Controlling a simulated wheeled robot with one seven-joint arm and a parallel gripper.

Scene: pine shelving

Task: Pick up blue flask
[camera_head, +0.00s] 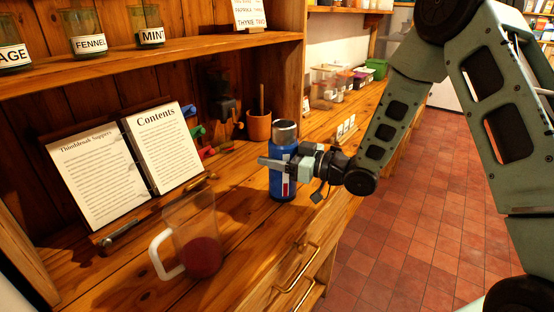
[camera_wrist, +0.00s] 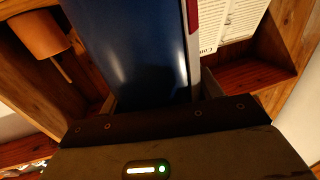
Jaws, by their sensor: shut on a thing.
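The blue flask (camera_head: 283,180) has a silver lid and a red and white mark on its side. It is upright at the wooden counter's front part in the head view; I cannot tell whether its base touches the wood. My gripper (camera_head: 283,163) reaches it from the right and is shut around its upper body. In the wrist view the blue flask (camera_wrist: 130,45) fills the space between the fingers of my gripper (camera_wrist: 155,98), and its ends are out of frame.
A clear jug (camera_head: 190,235) with a white handle stands left of the flask. An open book (camera_head: 125,160) leans behind it. An orange pot (camera_head: 259,127) stands behind the flask. Labelled jars (camera_head: 88,40) sit on the upper shelf. Tiled floor (camera_head: 400,220) lies to the right.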

